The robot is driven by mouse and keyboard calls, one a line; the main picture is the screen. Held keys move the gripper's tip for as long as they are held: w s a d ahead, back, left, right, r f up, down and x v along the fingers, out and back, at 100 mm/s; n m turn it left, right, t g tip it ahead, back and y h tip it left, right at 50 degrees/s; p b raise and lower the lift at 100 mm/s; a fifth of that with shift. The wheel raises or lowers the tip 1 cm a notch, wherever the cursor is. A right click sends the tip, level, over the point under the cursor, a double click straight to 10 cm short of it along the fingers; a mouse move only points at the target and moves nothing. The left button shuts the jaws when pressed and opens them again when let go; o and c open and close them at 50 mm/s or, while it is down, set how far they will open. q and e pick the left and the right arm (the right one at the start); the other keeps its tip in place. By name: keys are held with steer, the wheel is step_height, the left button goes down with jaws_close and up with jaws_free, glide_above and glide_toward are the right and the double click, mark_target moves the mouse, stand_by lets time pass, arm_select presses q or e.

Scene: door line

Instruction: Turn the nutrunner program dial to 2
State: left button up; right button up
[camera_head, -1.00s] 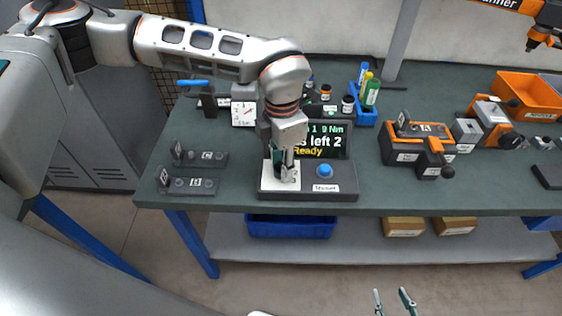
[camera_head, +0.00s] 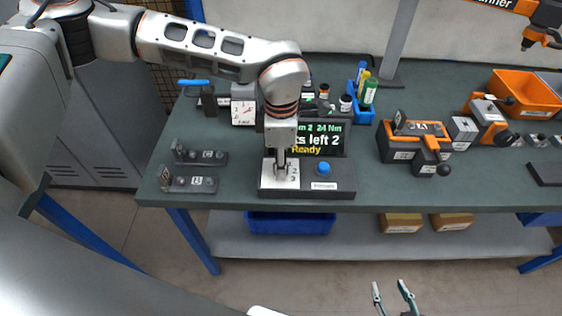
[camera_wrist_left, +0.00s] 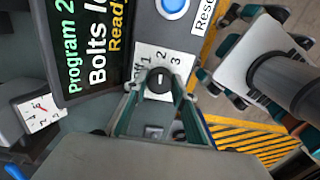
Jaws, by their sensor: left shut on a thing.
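The nutrunner program dial is a dark round knob (camera_wrist_left: 159,80) on a white plate (camera_wrist_left: 152,58) marked Off, 1, 2 and 3. My left gripper (camera_head: 281,163) points down at the plate, with its fingers on both sides of the knob and shut on it. A short pale mark shows on the knob; I cannot tell exactly which number it points to. The display (camera_wrist_left: 88,45) reads Program 2, Bolts left, Ready; in the head view it shows 24 Nm and left 2. My right gripper (camera_head: 393,298) is empty, its fingers apart, in front of the bench.
A blue button (camera_head: 324,168) sits on the box right of the dial. Orange-black fixtures (camera_head: 415,146) and an orange bin (camera_head: 525,95) stand to the right. Two dark holders (camera_head: 190,185) lie left.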

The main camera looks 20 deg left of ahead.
arm_select(q)
steer(key=o, duration=1.1)
steer(key=shift+r, duration=0.1)
steer(key=shift+r, duration=0.3)
step_height(320, 180, up, 11)
steer(key=shift+r, duration=0.15)
